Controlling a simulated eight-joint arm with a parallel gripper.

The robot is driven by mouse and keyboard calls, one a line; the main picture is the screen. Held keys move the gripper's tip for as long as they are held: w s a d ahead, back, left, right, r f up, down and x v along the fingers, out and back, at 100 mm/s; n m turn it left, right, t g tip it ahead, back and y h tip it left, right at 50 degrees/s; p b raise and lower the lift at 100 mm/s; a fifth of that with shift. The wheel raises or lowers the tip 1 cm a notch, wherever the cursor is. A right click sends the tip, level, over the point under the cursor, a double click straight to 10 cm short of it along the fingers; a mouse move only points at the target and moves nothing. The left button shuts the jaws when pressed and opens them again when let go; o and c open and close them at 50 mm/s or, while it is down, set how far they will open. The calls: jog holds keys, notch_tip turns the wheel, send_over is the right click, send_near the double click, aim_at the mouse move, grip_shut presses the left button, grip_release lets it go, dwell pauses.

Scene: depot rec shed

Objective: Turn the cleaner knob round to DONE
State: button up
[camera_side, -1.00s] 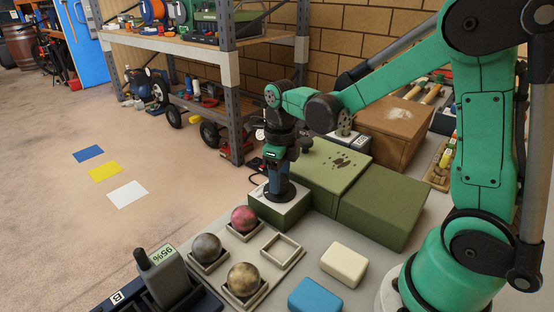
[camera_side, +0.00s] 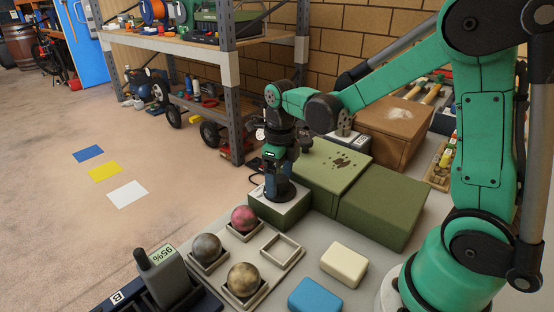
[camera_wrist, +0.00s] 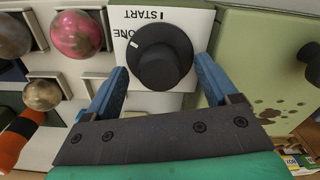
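The cleaner knob (camera_wrist: 163,62) is black and round, on a white panel (camera_wrist: 185,20) printed START and, partly hidden by the knob, DONE; the print is upside down in the wrist view. The knob's white mark points up and left, at the visible letters ONE. My gripper (camera_wrist: 161,63) has one blue finger on each side of the knob, the tips against its sides. In the side view my gripper (camera_side: 282,184) points straight down onto the white top of the cleaner (camera_side: 293,212) and largely hides the knob.
Left of the cleaner, a tray (camera_side: 273,275) holds three balls and has one empty square. A cream block (camera_side: 344,263) and a blue block (camera_side: 315,296) lie in front. Green boxes (camera_side: 381,209) stand close on the right. A grey device (camera_side: 165,276) stands front left.

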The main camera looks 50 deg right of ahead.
aim_at(280, 178)
jog(key=shift+r, duration=2.8)
jog(key=n, duration=0.3)
jog(key=shift+s+a+r+n+t, duration=0.35)
jog(key=shift+s+a+n+t, duration=0.05)
jog(key=s+a+n+t, duration=0.2)
jog(key=n+t, duration=0.1)
jog(key=n, duration=1.1)
jog(key=s+a+n+t, duration=0.2)
jog(key=s+n+t, duration=0.1)
jog(key=n, duration=1.2)
jog(key=shift+r+n, duration=0.3)
jog(key=shift+r, duration=0.1)
jog(key=shift+c, duration=0.2)
